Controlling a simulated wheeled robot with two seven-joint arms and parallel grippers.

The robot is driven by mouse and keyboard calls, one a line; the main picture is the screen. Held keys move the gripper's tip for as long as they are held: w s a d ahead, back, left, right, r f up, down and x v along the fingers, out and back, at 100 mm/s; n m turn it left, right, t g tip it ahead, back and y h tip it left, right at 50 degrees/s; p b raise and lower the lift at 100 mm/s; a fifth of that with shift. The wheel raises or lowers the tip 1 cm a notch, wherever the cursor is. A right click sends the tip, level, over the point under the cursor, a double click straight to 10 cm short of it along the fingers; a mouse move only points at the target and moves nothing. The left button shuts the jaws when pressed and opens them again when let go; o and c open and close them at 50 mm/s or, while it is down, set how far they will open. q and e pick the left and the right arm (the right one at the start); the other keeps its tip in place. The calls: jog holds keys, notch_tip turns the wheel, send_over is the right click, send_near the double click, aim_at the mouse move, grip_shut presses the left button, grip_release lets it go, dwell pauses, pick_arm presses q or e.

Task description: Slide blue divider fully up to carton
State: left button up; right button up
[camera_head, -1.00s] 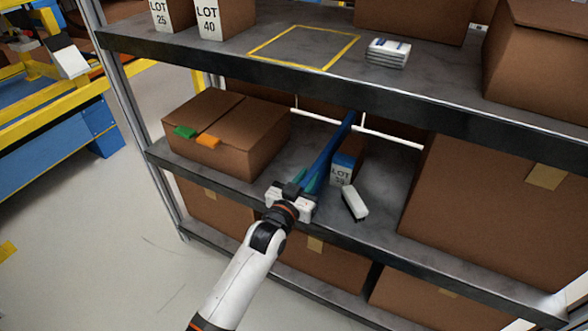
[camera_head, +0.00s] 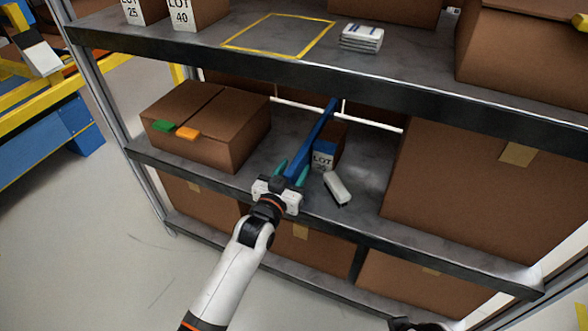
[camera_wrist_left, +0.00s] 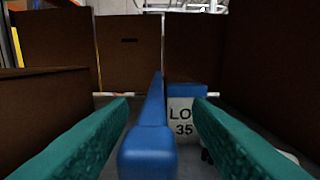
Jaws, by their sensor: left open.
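The blue divider (camera_head: 314,140) is a long bar running front to back on the middle shelf; it also shows in the left wrist view (camera_wrist_left: 149,140). A small LOT 35 carton (camera_wrist_left: 184,117) with a blue top stands just right of it; in the head view the carton (camera_head: 325,157) is partly behind the divider. A larger brown carton (camera_head: 208,125) with green and orange tabs sits to the left, across a gap. My left gripper (camera_head: 291,171) is open at the divider's near end. Its teal fingers (camera_wrist_left: 160,103) are on either side of the divider, apart from it.
A white object (camera_head: 337,188) lies right of the gripper near the shelf edge. A white rail (camera_head: 372,120) crosses the back. The upper shelf (camera_head: 400,80) overhangs. A large carton (camera_head: 470,190) fills the right side. Bare shelf lies left of the divider.

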pick_arm(q)
jog(key=p+v, duration=0.2)
jog(key=v, duration=0.9)
jog(key=shift+s, duration=0.25)
pick_arm(e)
notch_tip(320, 180, down, 8)
jog(key=shift+g, duration=0.3)
pick_arm(q)
jog(key=shift+f, duration=0.1)
pick_arm(e)
jog(key=shift+a, duration=0.1)
